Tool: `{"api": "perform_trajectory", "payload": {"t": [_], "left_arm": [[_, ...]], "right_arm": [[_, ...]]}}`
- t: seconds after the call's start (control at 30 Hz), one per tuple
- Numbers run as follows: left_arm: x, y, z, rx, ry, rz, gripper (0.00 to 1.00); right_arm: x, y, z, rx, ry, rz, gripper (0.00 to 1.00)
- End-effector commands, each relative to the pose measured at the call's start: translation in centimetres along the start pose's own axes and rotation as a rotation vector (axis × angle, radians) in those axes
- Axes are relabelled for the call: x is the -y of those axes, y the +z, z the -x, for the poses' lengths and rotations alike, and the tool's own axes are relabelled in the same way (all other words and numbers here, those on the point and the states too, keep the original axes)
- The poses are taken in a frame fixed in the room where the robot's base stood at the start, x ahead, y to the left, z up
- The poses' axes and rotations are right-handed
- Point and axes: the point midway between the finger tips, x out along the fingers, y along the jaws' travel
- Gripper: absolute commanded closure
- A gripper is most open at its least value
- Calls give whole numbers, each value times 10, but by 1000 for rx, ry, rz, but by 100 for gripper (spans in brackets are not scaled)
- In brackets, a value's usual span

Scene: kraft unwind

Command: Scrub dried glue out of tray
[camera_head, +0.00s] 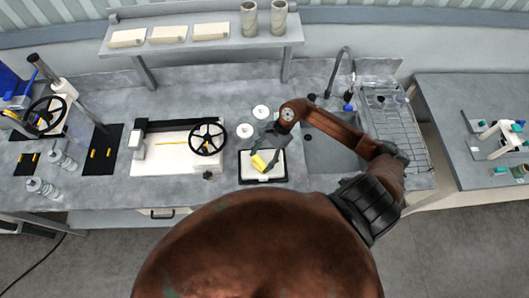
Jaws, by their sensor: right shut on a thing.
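The tray (241,169) is a small black-rimmed rectangle with a pale inside, lying on the grey counter left of the sink. A yellow block, apparently a sponge (259,163), is over the middle of the tray. My right gripper (268,151) reaches in from the right and is shut on the sponge. I cannot tell whether the sponge touches the tray's floor. The gripper and sponge hide part of the tray, and any dried glue is too small to make out. My left gripper is not in view.
A sink (335,155) with a faucet (340,68) and a wire rack (396,122) lie to the right. Two white discs, one at the back (261,112), sit behind the tray. A machine with a black handwheel (207,137) stands left. Several bottles, one in front (42,187), are far left.

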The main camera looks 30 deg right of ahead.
Motion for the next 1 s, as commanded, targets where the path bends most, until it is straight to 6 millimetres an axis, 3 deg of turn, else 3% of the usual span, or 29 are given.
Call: {"api": "perform_trajectory", "payload": {"t": [0.13,0.7,1.0], "left_arm": [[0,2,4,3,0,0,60],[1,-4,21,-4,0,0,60],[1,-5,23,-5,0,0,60]], "right_arm": [[1,9,19,-3,-1,7,74],[3,38,61,-1,4,9,74],[4,44,69,0,6,9,74]]}}
